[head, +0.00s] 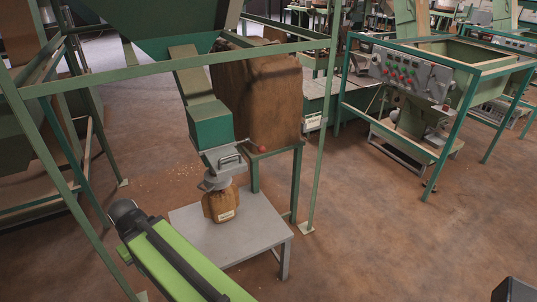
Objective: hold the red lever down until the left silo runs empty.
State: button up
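A red ball knob, seemingly the end of the red lever (261,149), sticks out to the right of the green and grey spout (211,128). Whether it is pressed down, I cannot tell. A large green hopper (150,18), perhaps the left silo, hangs above and is cut off by the top edge; its inside and fill level are hidden. A chute runs down from it to the spout. A small brown bag (220,205) with a white label stands under the spout on a grey table (245,232). My gripper is not visible, and nothing is seen touching the knob.
Green frame posts and a crossbar stand around the spout. A control panel (402,75) stands right. Floor between is clear; small bits lie left of the spout.

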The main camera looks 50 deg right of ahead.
aim_at(261, 149)
jog(key=z, duration=5.85)
jog(key=i, duration=0.1)
jog(key=u, duration=3.05)
jog(key=k, duration=0.75)
jog(key=u, duration=1.25)
jog(key=i, duration=1)
jog(key=z, duration=0.15)
jog(key=k, duration=0.5)
jog(key=u, duration=0.35)
